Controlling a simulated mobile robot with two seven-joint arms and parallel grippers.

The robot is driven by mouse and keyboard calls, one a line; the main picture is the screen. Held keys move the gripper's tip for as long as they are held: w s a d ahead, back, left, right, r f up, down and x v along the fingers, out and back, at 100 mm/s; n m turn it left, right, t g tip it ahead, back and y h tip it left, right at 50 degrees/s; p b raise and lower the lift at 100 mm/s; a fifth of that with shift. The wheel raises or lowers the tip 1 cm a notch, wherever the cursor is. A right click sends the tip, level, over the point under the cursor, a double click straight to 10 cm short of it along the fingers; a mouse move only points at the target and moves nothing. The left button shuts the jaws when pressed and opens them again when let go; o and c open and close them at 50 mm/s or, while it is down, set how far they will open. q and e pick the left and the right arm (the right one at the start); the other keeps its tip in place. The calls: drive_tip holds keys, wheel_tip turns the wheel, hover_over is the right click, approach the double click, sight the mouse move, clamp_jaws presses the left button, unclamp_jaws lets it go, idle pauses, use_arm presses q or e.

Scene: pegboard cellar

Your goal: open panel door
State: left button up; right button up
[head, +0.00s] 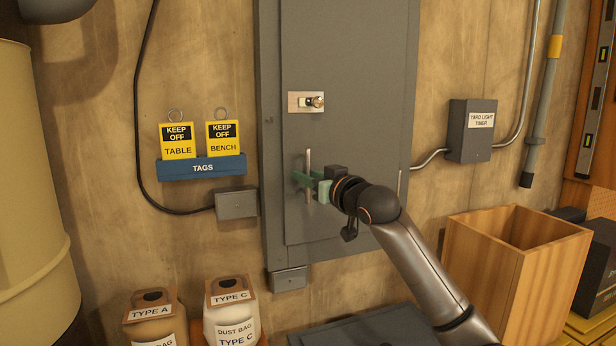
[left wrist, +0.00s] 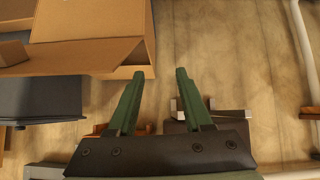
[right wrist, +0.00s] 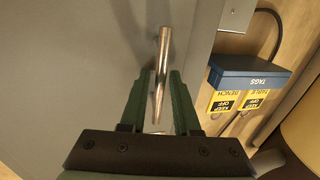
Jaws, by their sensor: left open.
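The grey panel door (head: 352,60) is on the wall in the middle of the head view, and it looks closed. It has a small latch plate with a knob (head: 306,102) and, lower down, an upright metal bar handle (head: 308,161). My right gripper (head: 309,183) is at this handle. In the right wrist view, the handle (right wrist: 163,50) runs between the two green fingers (right wrist: 160,78). Whether the fingers press on it is unclear. My left gripper (left wrist: 160,75) is open and empty in the left wrist view; it is outside the head view.
A blue tag holder (head: 202,168) hangs left of the panel. Two paper bags (head: 231,310) stand at the lower left, near a cream drum (head: 30,190).

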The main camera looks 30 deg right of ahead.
clamp_jaws()
idle(1.1)
